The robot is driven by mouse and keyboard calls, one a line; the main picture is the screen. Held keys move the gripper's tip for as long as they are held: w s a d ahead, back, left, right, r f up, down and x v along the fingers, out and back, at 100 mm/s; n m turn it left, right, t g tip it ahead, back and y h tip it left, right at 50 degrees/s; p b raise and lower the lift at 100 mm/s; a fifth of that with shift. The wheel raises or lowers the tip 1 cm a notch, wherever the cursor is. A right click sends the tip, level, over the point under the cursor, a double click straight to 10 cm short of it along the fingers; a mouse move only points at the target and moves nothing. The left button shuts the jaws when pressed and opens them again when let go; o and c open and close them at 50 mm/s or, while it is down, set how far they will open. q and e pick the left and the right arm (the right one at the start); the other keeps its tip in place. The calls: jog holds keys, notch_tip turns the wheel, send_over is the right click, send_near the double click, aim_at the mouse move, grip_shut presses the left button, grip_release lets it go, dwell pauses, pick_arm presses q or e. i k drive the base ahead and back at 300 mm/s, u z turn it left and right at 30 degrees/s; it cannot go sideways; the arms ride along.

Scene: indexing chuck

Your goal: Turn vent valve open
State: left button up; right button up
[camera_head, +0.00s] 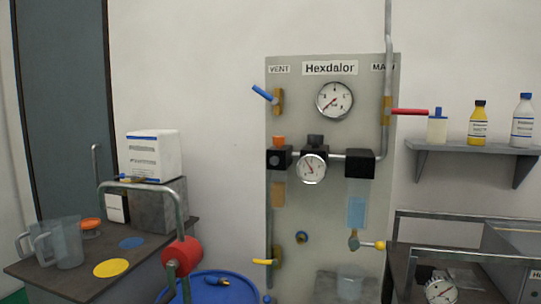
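The vent valve is at the upper left of the grey panel (230,0), under the VENT label (279,69). The valve has a brass body (278,102) and a blue lever (262,92). The lever slants up and to the left, away from the body, and nothing touches it. The panel's bare grey face (335,225) stands against the wall. Neither my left gripper nor my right gripper is in view.
A red lever (410,112) on the right-hand brass valve points right, towards a shelf (475,148) with bottles. A gauge (334,100) sits between the valves. A bent pipe with a red reel (182,254) stands at front left, near a blue drum (215,290). The wall left of the panel is clear.

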aim_at(275, 100)
jog(key=u, duration=1.4)
jog(key=i, duration=0.1)
jog(key=z, duration=2.9)
jog(key=k, duration=0.95)
jog(key=u, duration=1.4)
jog(key=i, duration=1)
jog(key=u, duration=0.05)
